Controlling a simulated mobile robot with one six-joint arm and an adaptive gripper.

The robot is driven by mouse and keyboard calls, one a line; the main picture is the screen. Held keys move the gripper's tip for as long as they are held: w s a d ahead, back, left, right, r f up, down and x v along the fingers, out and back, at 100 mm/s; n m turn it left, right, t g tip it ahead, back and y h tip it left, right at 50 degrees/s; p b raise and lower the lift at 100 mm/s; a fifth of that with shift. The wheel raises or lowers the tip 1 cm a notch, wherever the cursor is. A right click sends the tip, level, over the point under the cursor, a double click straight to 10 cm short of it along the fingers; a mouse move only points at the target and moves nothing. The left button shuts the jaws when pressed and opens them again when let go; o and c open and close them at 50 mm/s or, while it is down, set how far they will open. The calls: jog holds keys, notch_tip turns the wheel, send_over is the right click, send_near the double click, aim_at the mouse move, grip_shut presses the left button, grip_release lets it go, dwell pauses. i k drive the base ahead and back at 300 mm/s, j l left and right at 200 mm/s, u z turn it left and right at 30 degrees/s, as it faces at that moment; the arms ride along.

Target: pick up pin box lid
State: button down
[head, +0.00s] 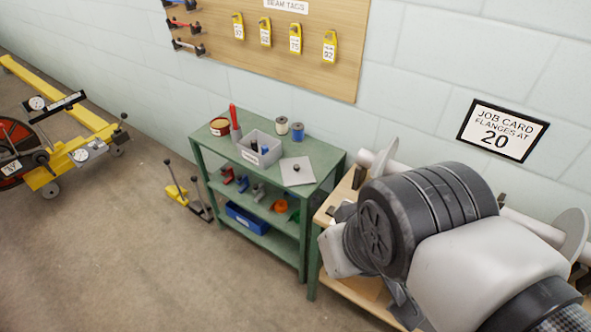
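A flat grey square lid (298,171) with a dark knob lies on the right part of the green cart's top shelf (322,155). An open grey box (259,149) with a label stands just left of it. The lid is off the box, flat and fully visible. My gripper (402,302) is right of the cart, apart from the lid, over the wooden bench. My wrist hides most of it, so its fingers and opening cannot be made out.
A red-handled tool (235,122), a brown tin (219,127), a white spool (282,125) and a blue spool (297,132) stand around the box. The wooden bench (325,215) adjoins the cart's right. Open floor lies in front.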

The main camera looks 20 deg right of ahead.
aim_at(297, 171)
jog(key=i+j+z, duration=0.35)
jog(key=i, duration=0.2)
jog(key=i+j+z, duration=0.75)
jog(key=i+j, duration=0.15)
jog(key=i, duration=0.05)
